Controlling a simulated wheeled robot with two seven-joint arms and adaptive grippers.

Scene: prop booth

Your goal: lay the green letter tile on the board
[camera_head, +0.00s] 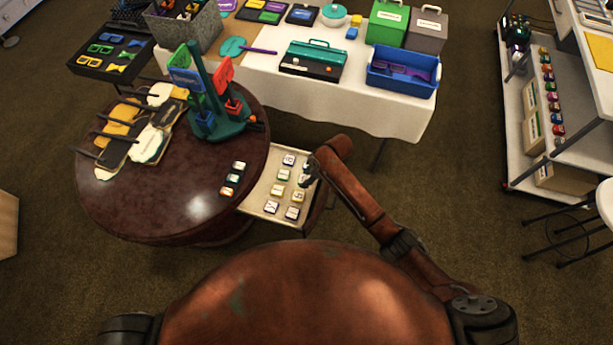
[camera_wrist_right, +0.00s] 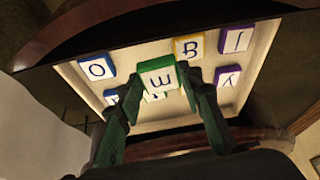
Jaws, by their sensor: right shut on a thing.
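A green letter tile (camera_wrist_right: 157,75) with a white face and a dark letter sits between the fingertips of my right gripper (camera_wrist_right: 158,80) in the wrist view. The gripper is shut on it, over a pale tray (camera_wrist_right: 142,62) holding other letter tiles. I cannot tell whether the tile still touches the tray. In the head view my right gripper (camera_head: 311,170) is at the right side of this tray (camera_head: 256,202), which sticks out beside the round table; the held tile is mostly hidden there. I cannot tell which surface is the board. My left gripper is out of view.
Blue, yellow and purple tiles (camera_wrist_right: 97,68) lie around the held one. Three tiles (camera_head: 232,178) lie on the dark round table (camera_head: 190,205), near a green stand (camera_head: 220,120) and gloves (camera_head: 150,143). A white-covered table (camera_head: 340,105) stands behind.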

